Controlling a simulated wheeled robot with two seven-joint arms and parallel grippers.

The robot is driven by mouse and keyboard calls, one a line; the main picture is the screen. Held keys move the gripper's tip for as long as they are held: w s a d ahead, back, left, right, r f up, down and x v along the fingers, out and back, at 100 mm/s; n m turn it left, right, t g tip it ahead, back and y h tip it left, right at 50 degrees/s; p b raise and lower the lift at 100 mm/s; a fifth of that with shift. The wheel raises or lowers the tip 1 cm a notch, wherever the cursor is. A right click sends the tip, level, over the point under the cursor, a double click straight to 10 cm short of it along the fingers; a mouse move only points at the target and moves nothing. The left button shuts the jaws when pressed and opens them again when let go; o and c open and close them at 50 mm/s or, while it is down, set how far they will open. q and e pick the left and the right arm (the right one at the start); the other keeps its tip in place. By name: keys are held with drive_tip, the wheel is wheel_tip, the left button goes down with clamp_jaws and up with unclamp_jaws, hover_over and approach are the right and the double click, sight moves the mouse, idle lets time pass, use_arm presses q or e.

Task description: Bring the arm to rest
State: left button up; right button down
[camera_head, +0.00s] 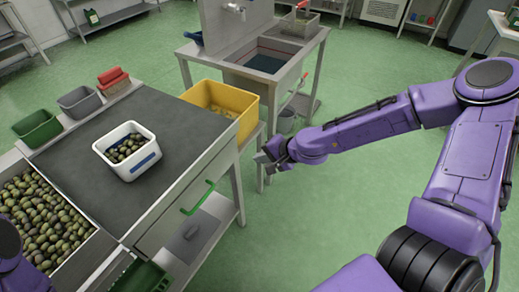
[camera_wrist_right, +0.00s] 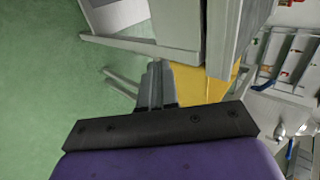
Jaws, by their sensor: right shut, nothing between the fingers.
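My right arm (camera_head: 380,125) is purple and reaches in from the right in the head view. Its gripper (camera_head: 262,163) is shut and empty, beside the right end of the work table, over the green floor. In the right wrist view the closed fingers (camera_wrist_right: 154,85) point toward the table legs and the yellow bin (camera_wrist_right: 195,85). A purple part of my left arm (camera_head: 12,265) shows at the lower left corner of the head view. My left gripper is out of view.
The work table (camera_head: 90,165) holds a white container (camera_head: 117,165) of olives. A yellow bin (camera_head: 215,95) stands at its right end, near my right gripper. A sink unit (camera_head: 225,60) stands behind. A crate of olives (camera_head: 75,258) is at left. The floor (camera_head: 310,225) below my right arm is clear.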

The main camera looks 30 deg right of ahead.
drive_tip(key=s+d+f+g+h, duration=0.1)
drive_tip(key=s+d+f+h, duration=0.5)
drive_tip(key=s+f, duration=0.45)
drive_tip(key=s+a+f+n+g+h, duration=0.1)
drive_tip(key=s+f, duration=0.3)
drive_tip(key=s, duration=0.5)
drive_tip(key=s+a+f+n+g+h, duration=0.1)
drive_tip(key=s+f+n+g, duration=0.2)
drive_tip(key=s, duration=0.5)
wheel_tip(320, 180, down, 2)
drive_tip(key=shift+s+n, duration=0.4)
drive_tip(key=shift+n, duration=0.2)
